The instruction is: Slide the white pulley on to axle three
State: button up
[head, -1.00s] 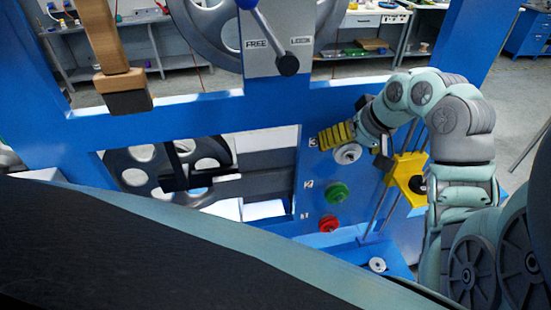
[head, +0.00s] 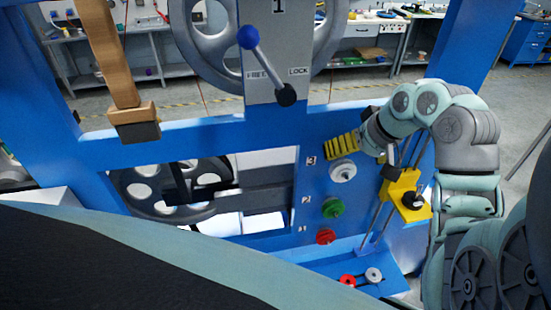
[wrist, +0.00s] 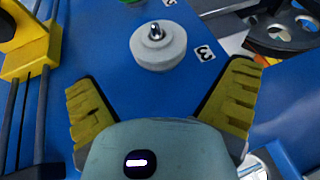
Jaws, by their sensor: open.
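The white pulley (head: 343,171) is on the axle beside the label 3 on the blue panel. In the wrist view the white pulley (wrist: 157,50) sits around the axle, whose metal tip sticks out of its middle. It looks close to the panel, but I cannot tell whether it is fully seated. My gripper (head: 342,147) is just above the pulley in the head view, apart from it. In the wrist view my gripper (wrist: 163,78) has its yellow fingers spread wide with nothing between them, and the pulley lies beyond the fingertips.
A green pulley (head: 333,207) is on axle two and a red pulley (head: 326,237) on axle one, below. A yellow block (head: 404,194) on vertical rods stands right of the panel. A grey-white round piece (head: 373,275) and a red one (head: 347,281) lie on the blue ledge below.

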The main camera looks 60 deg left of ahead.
jog(key=shift+w+d+r+p, duration=0.1)
jog(key=shift+w+r+p, duration=0.05)
jog(key=shift+r+p, duration=0.55)
jog(key=shift+w+d+r+p, duration=0.1)
jog(key=shift+w+r+p, duration=0.1)
jog(key=shift+r+p, duration=0.45)
jog(key=shift+w+d+r+p, duration=0.15)
jog(key=shift+r+p, duration=0.35)
jog(key=shift+r, duration=0.35)
jog(key=shift+a, duration=0.1)
jog(key=shift+f, duration=0.1)
